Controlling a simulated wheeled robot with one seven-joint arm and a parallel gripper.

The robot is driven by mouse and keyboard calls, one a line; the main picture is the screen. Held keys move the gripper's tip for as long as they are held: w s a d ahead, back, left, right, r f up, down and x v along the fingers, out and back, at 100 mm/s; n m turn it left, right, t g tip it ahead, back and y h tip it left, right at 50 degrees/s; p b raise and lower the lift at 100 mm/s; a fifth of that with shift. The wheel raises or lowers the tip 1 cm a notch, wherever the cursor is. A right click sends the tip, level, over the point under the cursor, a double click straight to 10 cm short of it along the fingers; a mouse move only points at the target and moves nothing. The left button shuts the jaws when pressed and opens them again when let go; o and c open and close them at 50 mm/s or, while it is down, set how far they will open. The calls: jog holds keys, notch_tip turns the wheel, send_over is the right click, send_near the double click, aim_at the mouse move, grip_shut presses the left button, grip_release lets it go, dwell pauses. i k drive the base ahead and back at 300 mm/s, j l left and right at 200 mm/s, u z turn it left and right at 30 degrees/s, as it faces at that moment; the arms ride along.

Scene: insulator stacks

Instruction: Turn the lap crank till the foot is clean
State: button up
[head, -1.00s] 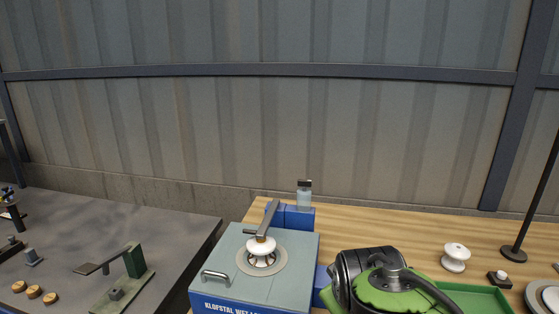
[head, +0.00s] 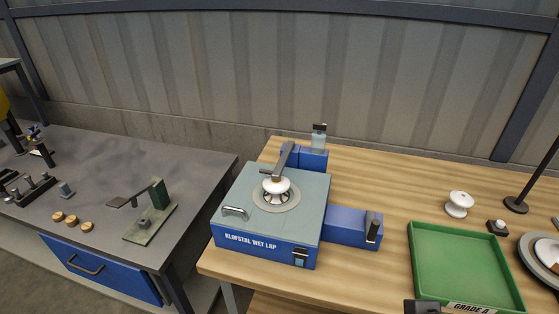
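The blue wet lap machine (head: 232,236) stands on the wooden bench with a grey-green top. A white insulator (head: 277,189) sits over the round lap plate (head: 259,199), under a grey hold-down arm (head: 284,160). Its foot is hidden against the plate, so I cannot tell whether it is clean. A blue box (head: 345,226) juts from the machine's right side, with a dark upright crank handle (head: 373,228) at its end. My gripper is not recognisable in the head view.
A green tray (head: 462,262) marked GRADE A lies right of the machine, with a small dark block (head: 421,306) by its near corner. Another white insulator (head: 459,204) stands behind it. A grey table (head: 92,165) is at left.

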aim_at(372, 226)
jog(key=j+u, duration=0.1)
jog(key=u, duration=0.35)
jog(key=k+j+u, duration=0.1)
jog(key=u, duration=0.3)
jog(key=j+u, duration=0.15)
jog(key=u, duration=0.3)
jog(key=j+u, duration=0.15)
jog(key=u, duration=0.25)
jog(key=k+j, duration=0.05)
